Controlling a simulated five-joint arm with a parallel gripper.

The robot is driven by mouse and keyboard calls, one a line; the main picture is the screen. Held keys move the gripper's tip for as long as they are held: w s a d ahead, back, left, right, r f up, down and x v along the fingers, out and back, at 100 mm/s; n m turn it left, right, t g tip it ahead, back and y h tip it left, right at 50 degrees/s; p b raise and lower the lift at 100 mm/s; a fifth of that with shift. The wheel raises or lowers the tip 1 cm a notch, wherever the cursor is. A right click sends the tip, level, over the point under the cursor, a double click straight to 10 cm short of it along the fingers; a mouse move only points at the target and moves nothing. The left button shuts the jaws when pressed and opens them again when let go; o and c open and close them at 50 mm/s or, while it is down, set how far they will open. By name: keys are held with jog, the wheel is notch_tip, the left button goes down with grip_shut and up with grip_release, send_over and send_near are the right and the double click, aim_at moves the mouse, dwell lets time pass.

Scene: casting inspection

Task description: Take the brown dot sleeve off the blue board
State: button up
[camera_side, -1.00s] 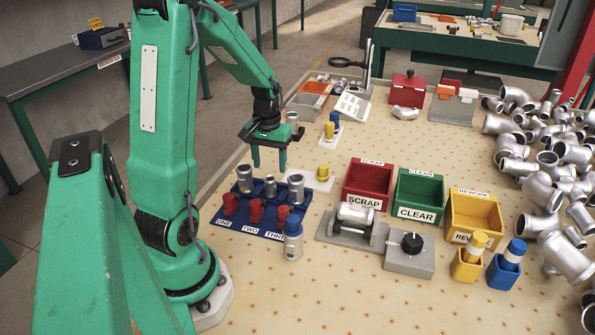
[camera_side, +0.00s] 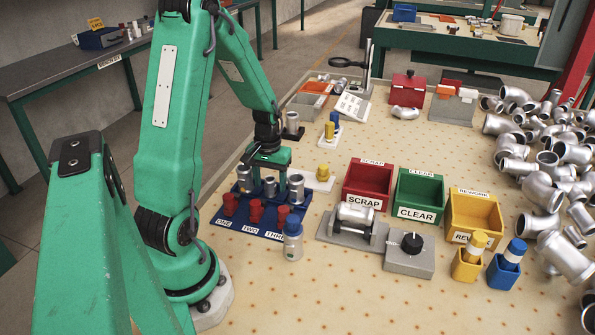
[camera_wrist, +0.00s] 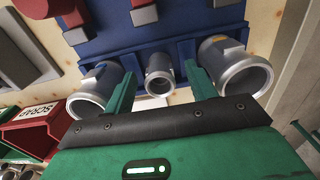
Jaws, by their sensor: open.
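The blue board (camera_side: 229,223) stands beside my base, with three grey metal sleeves in a row: left (camera_side: 244,179), middle (camera_side: 270,187) and right (camera_side: 296,189). In the wrist view a small yellowish mark shows on the right-hand sleeve (camera_wrist: 236,68) and a bluish one on the left-hand sleeve (camera_wrist: 96,92). No dot shows on the middle sleeve (camera_wrist: 158,76), so I cannot tell for sure which sleeve has the brown dot. My gripper (camera_wrist: 163,88) is open, its fingers on either side of the middle sleeve, with gaps. In the side view my gripper (camera_side: 269,176) is low over the board.
Red blocks (camera_side: 255,211) stand at the board's front, close to the sleeves. A bottle (camera_side: 292,240) stands by its front right corner. Right of it are a grey fixture (camera_side: 336,230), the red SCRAP bin (camera_side: 362,203) and green CLEAR bin (camera_side: 416,213).

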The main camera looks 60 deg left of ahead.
aim_at(271, 178)
jog(key=shift+c, duration=0.5)
jog(key=c, duration=1.1)
jog(key=shift+r, duration=0.15)
jog(key=shift+r, duration=0.55)
notch_tip(271, 178, up, 3)
jog(key=shift+d, duration=0.15)
jog(key=d+r, duration=0.2)
jog(key=d, duration=0.1)
jog(key=w+d+r, duration=0.1)
jog(key=d+r, duration=0.1)
jog(key=d, duration=0.2)
jog(key=d+r, duration=0.2)
jog(key=d, duration=0.2)
jog(key=shift+w+d+r, duration=0.1)
jog(key=shift+w+r, duration=0.2)
jog(key=shift+w, duration=0.05)
